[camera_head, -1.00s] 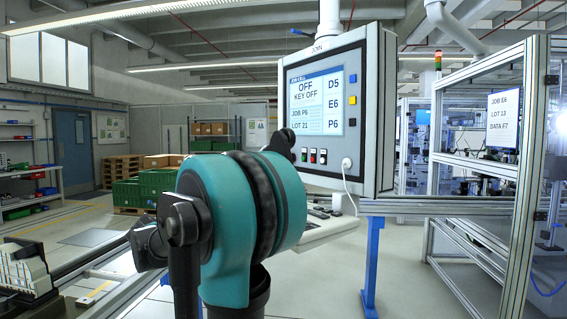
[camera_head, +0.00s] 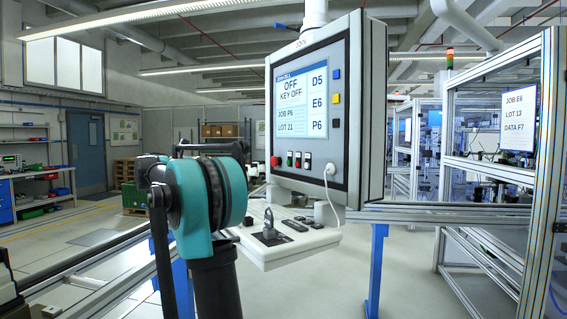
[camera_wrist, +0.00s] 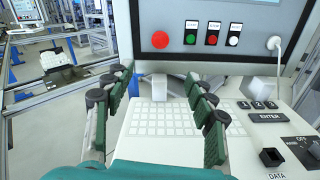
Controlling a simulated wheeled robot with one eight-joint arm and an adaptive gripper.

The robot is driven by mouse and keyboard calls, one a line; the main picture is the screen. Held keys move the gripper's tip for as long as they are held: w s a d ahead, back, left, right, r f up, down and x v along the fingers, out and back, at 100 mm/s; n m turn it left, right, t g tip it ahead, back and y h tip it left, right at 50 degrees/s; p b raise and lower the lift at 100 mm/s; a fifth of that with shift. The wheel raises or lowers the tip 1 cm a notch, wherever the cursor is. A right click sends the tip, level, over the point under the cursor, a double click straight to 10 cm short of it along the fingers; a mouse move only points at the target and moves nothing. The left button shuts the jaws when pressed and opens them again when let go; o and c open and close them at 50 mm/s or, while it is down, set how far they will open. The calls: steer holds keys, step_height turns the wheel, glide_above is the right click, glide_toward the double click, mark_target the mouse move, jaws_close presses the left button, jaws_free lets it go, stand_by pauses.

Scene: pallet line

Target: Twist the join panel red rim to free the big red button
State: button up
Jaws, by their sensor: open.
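The join panel (camera_head: 310,110) is a grey box with a screen reading OFF and KEY OFF. Its big red button (camera_head: 275,161) is at the lower left of the face, partly beside my arm's dark end. In the wrist view the round red button (camera_wrist: 160,40) sits at the panel's lower edge, beyond my fingers; I cannot make out a separate rim. My gripper (camera_wrist: 157,85) is open and empty, its dark green-padded fingers wide apart over the keyboard shelf, apart from the button. In the head view the fingers are hard to make out.
Right of the red button are green, red and white small buttons (camera_wrist: 212,33) and a plugged white cable (camera_wrist: 274,43). Below is a shelf with a keyboard (camera_wrist: 160,118), an ENTER key (camera_wrist: 269,117) and a dark knob (camera_wrist: 271,157). A blue post (camera_head: 376,270) stands beneath.

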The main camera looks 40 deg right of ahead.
mark_target(272, 161)
steer(key=d, duration=0.6)
steer(key=s+d, duration=0.1)
steer(key=d, duration=1.1)
steer(key=shift+s+d+r, duration=0.1)
steer(key=shift+s+r, duration=0.05)
steer(key=shift+s, duration=0.25)
steer(key=c, duration=1.2)
steer(key=shift+m, duration=0.3)
steer(key=shift+m, duration=3.1)
